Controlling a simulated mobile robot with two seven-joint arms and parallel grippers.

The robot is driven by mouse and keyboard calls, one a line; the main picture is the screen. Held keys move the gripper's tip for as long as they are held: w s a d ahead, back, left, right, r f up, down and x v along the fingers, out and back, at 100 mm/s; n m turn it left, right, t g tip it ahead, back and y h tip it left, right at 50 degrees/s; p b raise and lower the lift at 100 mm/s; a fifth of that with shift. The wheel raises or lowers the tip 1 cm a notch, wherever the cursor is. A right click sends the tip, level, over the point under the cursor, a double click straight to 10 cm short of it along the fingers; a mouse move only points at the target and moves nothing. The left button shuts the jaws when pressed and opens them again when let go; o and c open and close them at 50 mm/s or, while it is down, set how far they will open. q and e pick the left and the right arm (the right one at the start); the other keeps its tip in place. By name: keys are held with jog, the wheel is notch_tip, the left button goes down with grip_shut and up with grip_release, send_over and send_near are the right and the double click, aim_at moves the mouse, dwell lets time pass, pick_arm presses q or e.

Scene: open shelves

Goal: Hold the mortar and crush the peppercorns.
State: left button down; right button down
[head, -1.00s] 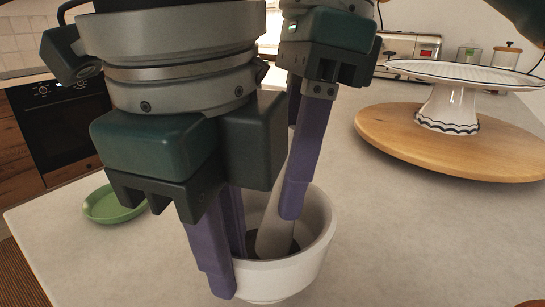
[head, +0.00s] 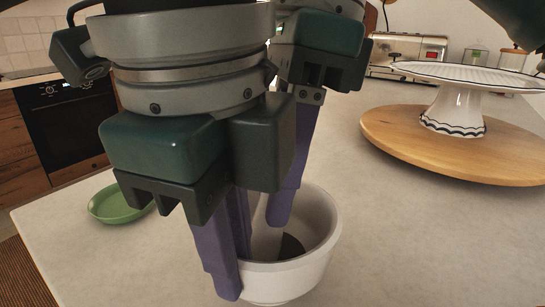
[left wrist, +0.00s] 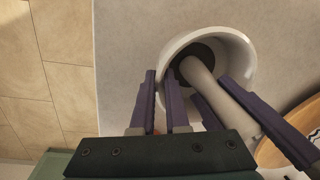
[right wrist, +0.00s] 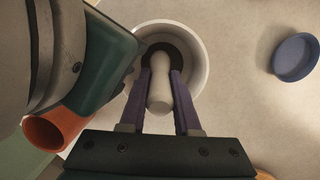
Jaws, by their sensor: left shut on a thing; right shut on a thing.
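The white mortar (head: 318,262) stands upright on the pale counter. My left gripper (head: 228,268) is shut on the mortar's left wall, one finger inside and one outside; it shows in the left wrist view (left wrist: 162,88) too. The grey-white pestle (right wrist: 160,88) is inside the mortar, tilted in the head view. My right gripper (right wrist: 163,76) is shut on the pestle's shaft, a finger on each side. A dark patch (head: 291,246) lies on the mortar's floor beside the pestle tip; single peppercorns cannot be made out.
A green plate (head: 118,206) lies left of the mortar. A wooden round board (head: 405,148) with a white cake stand (head: 452,108) is at the right. A blue dish (right wrist: 294,57) and an orange cup-like thing (right wrist: 50,130) show in the right wrist view.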

jog(key=shift+d+f, duration=0.1)
jog(key=shift+d, duration=0.7)
jog(key=shift+w+a, duration=0.25)
jog(key=shift+a, duration=0.15)
jog(key=shift+s+d, duration=0.25)
jog(key=shift+d, duration=0.1)
jog(key=shift+w+a, duration=0.1)
jog(key=shift+w, duration=0.6)
jog(key=shift+a, duration=0.1)
jog(key=shift+s+a, duration=0.25)
jog(key=shift+a, duration=0.35)
jog(key=shift+s+d, duration=0.1)
jog(key=shift+s, duration=0.5)
jog(key=shift+d, duration=0.15)
